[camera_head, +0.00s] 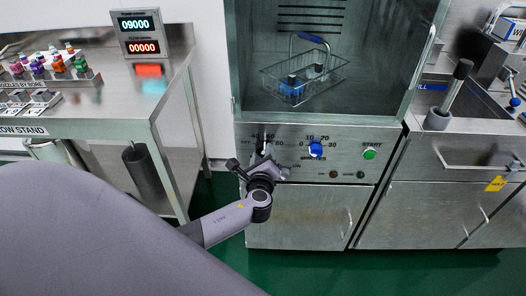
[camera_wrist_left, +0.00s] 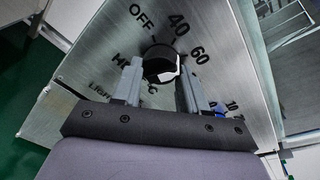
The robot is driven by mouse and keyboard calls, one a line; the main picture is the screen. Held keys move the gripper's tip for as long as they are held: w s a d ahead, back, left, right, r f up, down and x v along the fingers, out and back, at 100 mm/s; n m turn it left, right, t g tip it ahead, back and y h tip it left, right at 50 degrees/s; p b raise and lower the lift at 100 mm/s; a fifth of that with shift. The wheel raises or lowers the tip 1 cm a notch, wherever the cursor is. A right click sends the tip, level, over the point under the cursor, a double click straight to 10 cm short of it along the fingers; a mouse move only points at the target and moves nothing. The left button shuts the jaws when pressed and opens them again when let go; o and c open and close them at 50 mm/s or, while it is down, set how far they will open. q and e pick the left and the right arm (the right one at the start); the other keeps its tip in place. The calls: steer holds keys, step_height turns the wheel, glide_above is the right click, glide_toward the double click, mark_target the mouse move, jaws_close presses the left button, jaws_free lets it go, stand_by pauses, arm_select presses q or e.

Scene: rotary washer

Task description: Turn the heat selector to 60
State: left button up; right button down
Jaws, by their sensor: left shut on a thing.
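The heat selector is a round black knob (camera_wrist_left: 158,60) on the steel panel, with OFF, 40 and 60 printed around it. In the wrist view OFF is at its upper left, 40 at its upper right and 60 to its right. My left gripper (camera_wrist_left: 160,78) has its two grey fingers on either side of the knob and is shut on it. A white patch shows on the knob's right side; I cannot tell which label it points to. In the head view my left gripper (camera_head: 262,160) is at the panel's left end and mostly hides the knob. My right gripper is not in view.
To the right on the panel are a blue minutes knob (camera_head: 316,149) and a green START button (camera_head: 369,154). Above is the glass-fronted chamber with a wire basket (camera_head: 325,82). A steel table (camera_head: 110,98) stands at the left, a sink counter (camera_head: 470,150) at the right.

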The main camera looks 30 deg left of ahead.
arm_select(q)
steer(key=shift+m, duration=0.6)
steer(key=o, duration=1.1)
steer(key=shift+c, duration=0.2)
steer(key=f+p+v, duration=0.1)
steer(key=v, duration=0.6)
steer(key=shift+r, duration=0.45)
steer(key=shift+s, duration=0.1)
